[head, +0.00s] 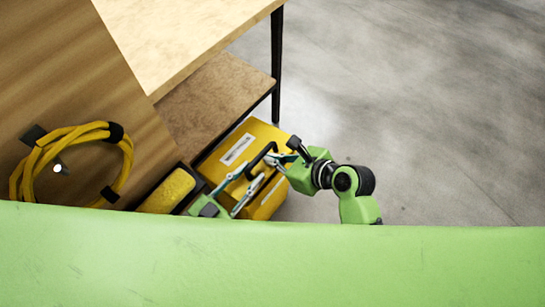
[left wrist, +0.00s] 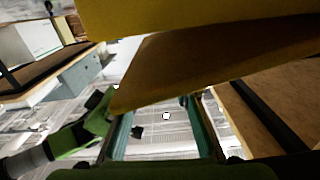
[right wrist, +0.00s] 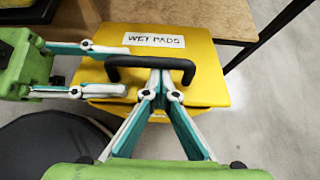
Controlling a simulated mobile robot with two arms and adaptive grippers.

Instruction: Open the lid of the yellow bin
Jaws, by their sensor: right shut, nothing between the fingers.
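The yellow bin (head: 268,198) stands on the floor beside the shelf in the head view. Its lid (right wrist: 205,75) carries a "WET PADS" label (right wrist: 154,40) and a black handle (right wrist: 150,62). No gap under the lid is clear in the head or right wrist view. My right gripper (right wrist: 160,80) is shut and empty, its fingertips at the middle of the handle; whether they touch it is unclear. My left gripper (head: 252,177) is open, reaching in from the left with its fingers near the handle's left end. The left wrist view shows yellow panels (left wrist: 190,22) close by.
A wooden table (head: 190,30) and lower shelf (head: 212,105) stand beside the bin. A coiled yellow hose (head: 124,160) and a yellow roll-like thing (head: 167,192) are at the left. Grey floor (head: 420,110) is clear on the right.

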